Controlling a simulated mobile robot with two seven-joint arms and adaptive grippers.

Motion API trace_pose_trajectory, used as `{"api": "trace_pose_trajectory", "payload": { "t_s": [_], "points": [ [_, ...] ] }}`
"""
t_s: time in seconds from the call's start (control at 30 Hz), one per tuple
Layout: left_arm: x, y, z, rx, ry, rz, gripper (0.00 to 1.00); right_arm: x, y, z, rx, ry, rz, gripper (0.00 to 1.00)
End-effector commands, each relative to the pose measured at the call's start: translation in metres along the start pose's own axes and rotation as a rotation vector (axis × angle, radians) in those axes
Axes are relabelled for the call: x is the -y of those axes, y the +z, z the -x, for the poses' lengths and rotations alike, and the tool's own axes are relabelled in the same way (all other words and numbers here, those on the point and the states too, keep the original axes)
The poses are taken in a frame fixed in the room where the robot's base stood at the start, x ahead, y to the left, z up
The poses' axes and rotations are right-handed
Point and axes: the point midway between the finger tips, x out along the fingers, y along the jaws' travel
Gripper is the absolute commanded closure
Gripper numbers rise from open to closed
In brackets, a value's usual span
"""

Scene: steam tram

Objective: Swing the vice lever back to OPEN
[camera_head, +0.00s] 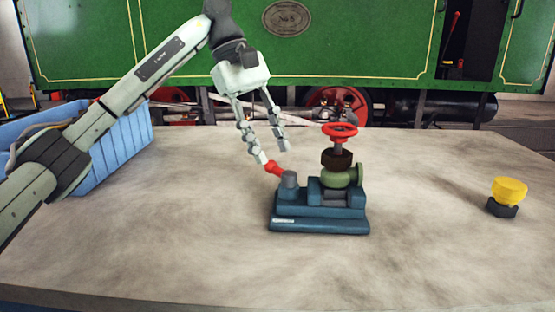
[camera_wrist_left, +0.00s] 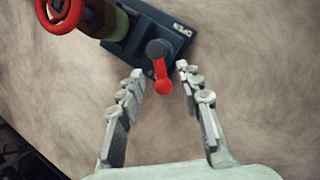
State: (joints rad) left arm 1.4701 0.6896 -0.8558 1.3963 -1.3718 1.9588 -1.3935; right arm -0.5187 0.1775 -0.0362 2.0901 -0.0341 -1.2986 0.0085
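The vice (camera_head: 320,216) is a dark blue block on the table, holding a green valve (camera_head: 342,178) with a red handwheel (camera_head: 340,130). Its lever has a grey pivot and a red tip (camera_head: 275,168) that points up and left in the head view. In the left wrist view the red lever (camera_wrist_left: 162,80) lies between the tips of my left gripper (camera_wrist_left: 160,70). My left gripper (camera_head: 273,153) is open above the lever, one finger close to the red tip. I cannot tell whether it touches. My right gripper is not in view.
A blue crate (camera_head: 118,143) stands at the left behind my left arm. A yellow knob on a dark base (camera_head: 508,193) stands at the right. A green steam tram (camera_head: 340,40) is behind the table (camera_head: 430,230), whose front and right are mostly clear.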

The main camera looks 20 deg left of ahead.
Motion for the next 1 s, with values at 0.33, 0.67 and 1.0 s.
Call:
{"api": "trace_pose_trajectory", "payload": {
  "t_s": [0.33,0.67,1.0],
  "points": [
    [0.0,0.0,-0.034,0.001,0.0,0.002,0.65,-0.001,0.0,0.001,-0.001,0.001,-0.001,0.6],
    [0.0,0.0,-0.035,0.001,0.001,0.001,0.76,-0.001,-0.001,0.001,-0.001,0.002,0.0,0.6],
    [0.0,0.001,-0.035,0.001,0.0,0.0,1.0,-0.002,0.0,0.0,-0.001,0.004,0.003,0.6]
  ]
}}
